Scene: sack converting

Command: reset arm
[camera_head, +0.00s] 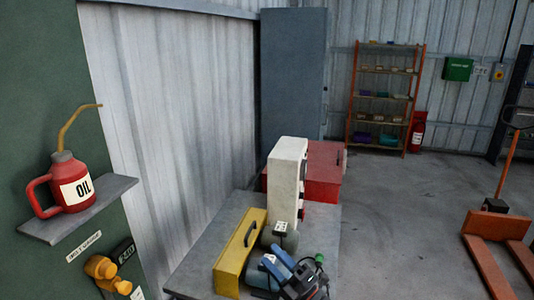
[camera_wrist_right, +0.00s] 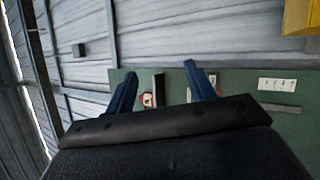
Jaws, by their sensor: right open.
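My right gripper (camera_head: 273,256) shows low in the head view, over the near part of the grey bench (camera_head: 207,252). Its two blue fingers point up and left, just right of the yellow toolbox (camera_head: 241,252). In the right wrist view the blue fingers of this gripper (camera_wrist_right: 160,70) stand well apart with nothing between their tips. Beyond them is a green board (camera_wrist_right: 225,95) with small items on it. My left gripper is not in view.
A white upright unit (camera_head: 288,175) and a red box (camera_head: 324,170) stand behind the gripper. A red oil can (camera_head: 75,190) sits on a wall shelf (camera_head: 110,195) at left. An orange pallet jack (camera_head: 497,228) is at right. Floor between is clear.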

